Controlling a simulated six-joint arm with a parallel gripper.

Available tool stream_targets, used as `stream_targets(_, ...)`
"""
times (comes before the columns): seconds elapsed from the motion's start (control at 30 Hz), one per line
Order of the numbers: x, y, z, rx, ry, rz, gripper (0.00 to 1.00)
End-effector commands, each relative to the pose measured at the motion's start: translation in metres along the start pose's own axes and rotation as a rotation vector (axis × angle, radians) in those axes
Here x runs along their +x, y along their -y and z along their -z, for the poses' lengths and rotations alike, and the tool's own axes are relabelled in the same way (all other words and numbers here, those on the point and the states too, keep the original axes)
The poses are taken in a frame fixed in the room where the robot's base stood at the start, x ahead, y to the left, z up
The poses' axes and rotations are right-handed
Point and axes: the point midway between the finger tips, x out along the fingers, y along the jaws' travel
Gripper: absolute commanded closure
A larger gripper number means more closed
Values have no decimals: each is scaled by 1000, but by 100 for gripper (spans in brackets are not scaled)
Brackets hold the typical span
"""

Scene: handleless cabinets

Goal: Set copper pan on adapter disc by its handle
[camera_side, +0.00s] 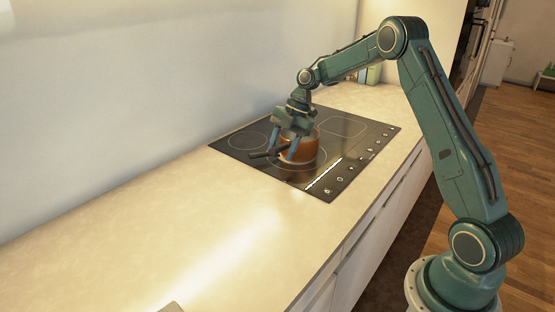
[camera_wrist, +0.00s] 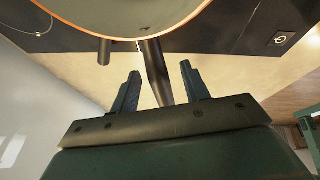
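The copper pan (camera_side: 303,149) is on or just above the black hob in the side view. Its dark handle (camera_side: 261,155) points left. In the wrist view the pan (camera_wrist: 125,14) fills the top edge, and the handle (camera_wrist: 153,65) runs down between my fingers. My gripper (camera_side: 281,153) is tilted down at the handle side of the pan. In the wrist view my gripper (camera_wrist: 160,72) is open, with a gap between each finger and the handle. I cannot make out the adapter disc; whether it is under the pan is hidden.
The black hob (camera_side: 345,127) has marked rings and a control strip along its front. The pale worktop (camera_side: 170,215) is clear at the near left. A wall (camera_side: 130,90) runs along the back. A short dark cylinder (camera_wrist: 104,51) shows left of the handle.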

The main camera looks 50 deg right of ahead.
Motion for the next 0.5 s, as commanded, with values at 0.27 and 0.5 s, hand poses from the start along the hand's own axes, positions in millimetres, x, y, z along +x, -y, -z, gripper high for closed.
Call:
stream_targets(0.27,1,1,0,3,-2,4,54)
stream_targets(0.5,-11,0,0,1,-2,1,54)
